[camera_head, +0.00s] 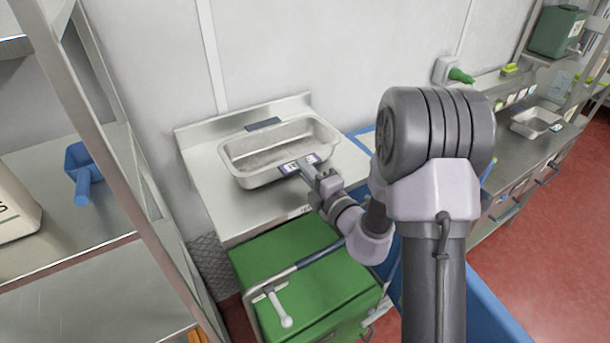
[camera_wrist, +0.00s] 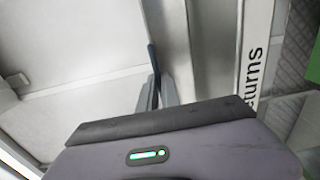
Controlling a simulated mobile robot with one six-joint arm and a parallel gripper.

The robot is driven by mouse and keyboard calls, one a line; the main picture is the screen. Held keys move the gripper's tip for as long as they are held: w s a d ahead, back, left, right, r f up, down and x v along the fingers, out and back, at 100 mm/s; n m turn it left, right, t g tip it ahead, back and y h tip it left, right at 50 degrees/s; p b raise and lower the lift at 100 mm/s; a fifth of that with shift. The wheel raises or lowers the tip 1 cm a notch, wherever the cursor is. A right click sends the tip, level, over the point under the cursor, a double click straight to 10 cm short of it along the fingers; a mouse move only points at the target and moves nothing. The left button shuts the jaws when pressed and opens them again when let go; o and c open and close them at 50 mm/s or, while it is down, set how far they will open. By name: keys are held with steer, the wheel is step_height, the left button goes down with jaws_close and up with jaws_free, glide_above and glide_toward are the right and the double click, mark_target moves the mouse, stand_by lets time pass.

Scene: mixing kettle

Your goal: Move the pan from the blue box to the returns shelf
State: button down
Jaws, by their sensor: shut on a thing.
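The pan (camera_head: 262,172) is a deep rectangular steel pan with a dark grip (camera_head: 263,124) on its far rim. It is over the steel returns shelf (camera_head: 235,218), upright and roughly level; I cannot tell whether its base touches the surface. My gripper (camera_head: 308,168) is shut on the near side of the pan, at a small labelled part of the rim. In the wrist view my gripper's fingers (camera_wrist: 158,92) close around a thin dark blue edge (camera_wrist: 153,60). The shelf's front edge reads "returns" (camera_wrist: 255,60). The blue box (camera_head: 478,305) is partly hidden behind my arm.
A green cabinet (camera_head: 300,270) with a lever stands below the shelf's front. A metal rack (camera_head: 130,160) with a blue scoop (camera_head: 82,172) is at left. A wall with a raised back edge lies behind the shelf. A bench with another steel pan (camera_head: 535,122) is at right.

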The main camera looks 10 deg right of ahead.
steer(key=shift+f, duration=0.75)
steer(key=shift+w+r, duration=0.1)
steer(key=shift+r, duration=0.05)
steer(key=c, duration=2)
jaws_free()
steer(key=shift+f, duration=0.2)
steer(key=o, duration=0.4)
steer(key=shift+o, duration=0.2)
steer(key=shift+r, duration=0.15)
